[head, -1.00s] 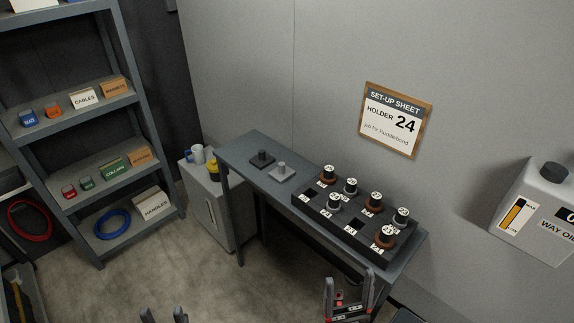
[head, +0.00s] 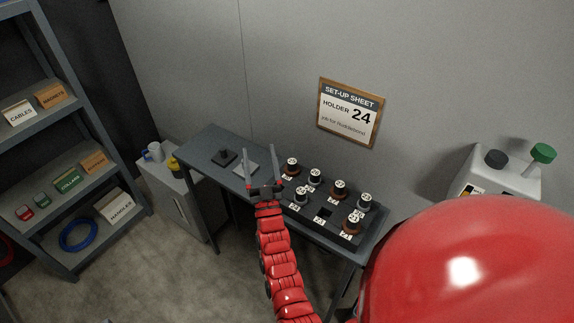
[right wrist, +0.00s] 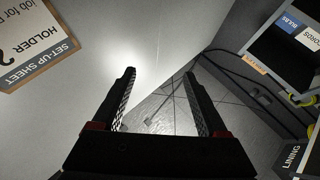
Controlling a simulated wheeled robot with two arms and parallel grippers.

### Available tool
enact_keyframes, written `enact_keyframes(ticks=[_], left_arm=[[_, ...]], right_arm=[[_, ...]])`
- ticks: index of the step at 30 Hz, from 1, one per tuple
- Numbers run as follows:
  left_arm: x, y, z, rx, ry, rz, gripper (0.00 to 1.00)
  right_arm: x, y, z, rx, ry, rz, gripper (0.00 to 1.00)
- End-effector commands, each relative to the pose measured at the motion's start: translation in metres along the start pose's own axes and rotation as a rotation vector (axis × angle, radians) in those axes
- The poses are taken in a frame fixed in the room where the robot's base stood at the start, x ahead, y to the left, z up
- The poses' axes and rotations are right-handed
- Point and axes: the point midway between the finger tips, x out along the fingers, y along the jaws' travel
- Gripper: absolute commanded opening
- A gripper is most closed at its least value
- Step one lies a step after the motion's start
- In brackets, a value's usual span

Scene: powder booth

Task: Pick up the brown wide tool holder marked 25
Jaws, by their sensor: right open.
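Brown and grey tool holders stand upright in a dark rack (head: 318,228) on the grey bench. The brown ones are at the rack's back left (head: 292,167), back middle (head: 339,189) and front right (head: 352,224). Their numbers are too small to read surely, so I cannot tell which is 25. My right gripper (head: 260,152) is open and empty, fingers pointing up in the picture, left of the rack and over the bench. The right wrist view shows its two fingers (right wrist: 160,73) apart with nothing between them. My left gripper is out of view.
A set-up sheet (head: 349,112) on the wall reads HOLDER 24. A dark plate with a post (head: 224,157) and a lighter plate (head: 245,170) lie left of the rack. My red arm hides part of the bench front.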

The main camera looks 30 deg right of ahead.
Motion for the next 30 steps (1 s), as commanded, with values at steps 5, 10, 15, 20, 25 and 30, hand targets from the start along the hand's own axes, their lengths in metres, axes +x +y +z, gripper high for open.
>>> enact_keyframes(ticks=[5,10,15,20,25,30], left_arm=[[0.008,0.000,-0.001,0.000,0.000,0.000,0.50],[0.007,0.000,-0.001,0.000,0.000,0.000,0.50],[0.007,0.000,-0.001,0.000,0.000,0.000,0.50],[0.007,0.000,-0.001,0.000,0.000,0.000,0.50],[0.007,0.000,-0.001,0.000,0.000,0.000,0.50],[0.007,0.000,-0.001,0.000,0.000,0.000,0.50]], right_arm=[[0.063,0.030,0.061,-0.057,-0.299,0.059,0.76],[0.104,0.062,0.118,-0.088,-0.653,0.052,0.76],[0.121,0.089,0.136,-0.102,-0.974,-0.024,0.76],[0.112,0.110,0.126,-0.113,-1.232,-0.127,0.76],[0.088,0.131,0.090,-0.128,-1.484,-0.255,0.76],[0.057,0.145,0.051,-0.136,-1.682,-0.362,0.76]])
